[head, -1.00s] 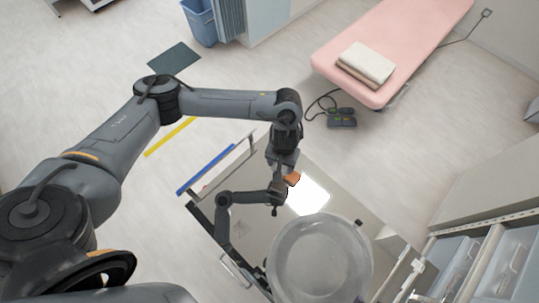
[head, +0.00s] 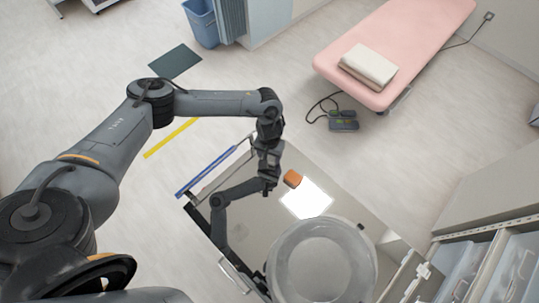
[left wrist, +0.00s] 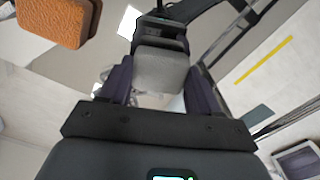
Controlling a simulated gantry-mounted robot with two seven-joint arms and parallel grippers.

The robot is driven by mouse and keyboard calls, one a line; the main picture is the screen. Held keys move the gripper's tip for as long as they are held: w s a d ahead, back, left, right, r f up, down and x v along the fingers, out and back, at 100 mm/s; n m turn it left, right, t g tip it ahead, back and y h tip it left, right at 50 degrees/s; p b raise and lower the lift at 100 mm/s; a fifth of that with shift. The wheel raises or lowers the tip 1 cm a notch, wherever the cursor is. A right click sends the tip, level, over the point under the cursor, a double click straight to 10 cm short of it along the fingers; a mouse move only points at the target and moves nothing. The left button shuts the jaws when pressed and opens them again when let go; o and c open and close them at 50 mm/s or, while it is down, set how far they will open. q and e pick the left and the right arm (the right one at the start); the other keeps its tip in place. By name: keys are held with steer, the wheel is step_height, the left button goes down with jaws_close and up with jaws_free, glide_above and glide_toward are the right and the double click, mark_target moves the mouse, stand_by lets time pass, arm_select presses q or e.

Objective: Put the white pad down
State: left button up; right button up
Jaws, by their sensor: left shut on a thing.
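My left gripper (head: 268,184) is over the back left part of the shiny metal trolley top (head: 255,215), left of the orange-brown block. In the left wrist view, my left gripper (left wrist: 158,82) is shut on the white pad (left wrist: 160,72), a pale, soft-edged piece between the two dark fingers. The pad is too small and covered to make out in the head view. I cannot tell whether the pad touches the trolley top. My right gripper is not in view.
The orange-brown block (head: 292,178) lies on the trolley; it also shows in the left wrist view (left wrist: 62,18). A round clear bowl (head: 322,262) stands at the trolley's front. The trolley top mirrors my arm and a bright light. A pink couch (head: 400,45) stands beyond.

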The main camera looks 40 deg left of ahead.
arm_select(q)
steer(key=shift+f, duration=0.25)
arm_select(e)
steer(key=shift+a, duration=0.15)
arm_select(q)
steer(key=o, duration=1)
